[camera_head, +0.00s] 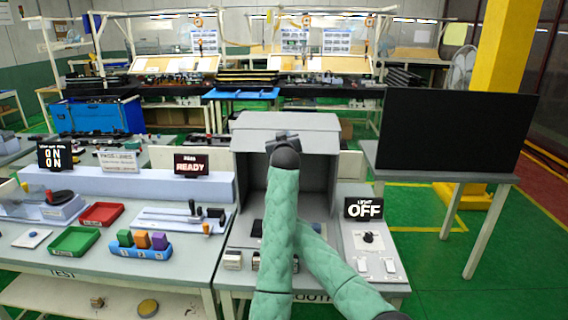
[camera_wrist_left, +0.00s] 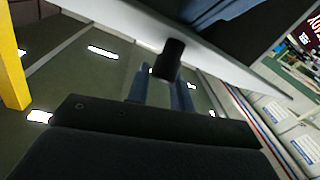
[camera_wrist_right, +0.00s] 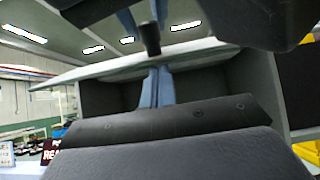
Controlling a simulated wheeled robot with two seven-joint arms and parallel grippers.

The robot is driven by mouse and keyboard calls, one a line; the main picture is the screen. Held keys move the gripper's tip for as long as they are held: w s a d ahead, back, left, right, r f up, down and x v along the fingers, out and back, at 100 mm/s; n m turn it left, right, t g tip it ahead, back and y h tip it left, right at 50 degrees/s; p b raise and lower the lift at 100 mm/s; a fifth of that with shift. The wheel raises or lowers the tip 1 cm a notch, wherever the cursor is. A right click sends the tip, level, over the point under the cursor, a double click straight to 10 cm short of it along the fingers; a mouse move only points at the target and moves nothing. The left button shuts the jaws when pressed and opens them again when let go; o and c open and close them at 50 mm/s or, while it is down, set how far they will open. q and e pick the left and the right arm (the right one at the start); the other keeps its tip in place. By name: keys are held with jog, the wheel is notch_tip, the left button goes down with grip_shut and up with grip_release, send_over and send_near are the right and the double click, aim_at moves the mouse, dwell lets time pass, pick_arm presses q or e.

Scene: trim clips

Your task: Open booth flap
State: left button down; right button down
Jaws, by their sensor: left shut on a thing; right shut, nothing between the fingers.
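The booth (camera_head: 243,185) is a grey box in the middle of the head view, its front open around my arms. Its grey flap (camera_head: 318,140) is raised at the top, sloping toward me. My left gripper (camera_head: 284,140) is at the flap's front edge. In the left wrist view its fingers (camera_wrist_left: 165,90) are shut at a dark knob-like piece (camera_wrist_left: 170,58) beside the panel edge. My right gripper is hidden behind my left arm in the head view. In the right wrist view its fingers (camera_wrist_right: 155,85) are shut and empty below the flap edge.
A light panel reading OFF (camera_head: 364,208) stands right of the booth. A large black screen (camera_head: 455,130) is farther right. Left are a READY sign (camera_head: 191,165), a blue holder with coloured blocks (camera_head: 140,251) and trays. My arms overlap closely before the booth.

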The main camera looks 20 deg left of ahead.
pick_arm(q)
jog(key=shift+d+r, duration=0.1)
jog(key=shift+d, duration=0.05)
jog(key=shift+w, duration=0.1)
jog(key=shift+f, duration=0.35)
pick_arm(e)
jog(key=shift+s+r, duration=0.35)
jog(key=shift+r, duration=0.5)
pick_arm(q)
jog(key=c, duration=1.4)
grip_release()
jog(key=shift+c, duration=0.2)
jog(key=shift+o, duration=1.2)
jog(key=shift+d, duration=0.1)
jog(key=shift+r, duration=0.15)
pick_arm(e)
jog(key=shift+d+f, duration=0.1)
jog(key=shift+d, duration=0.2)
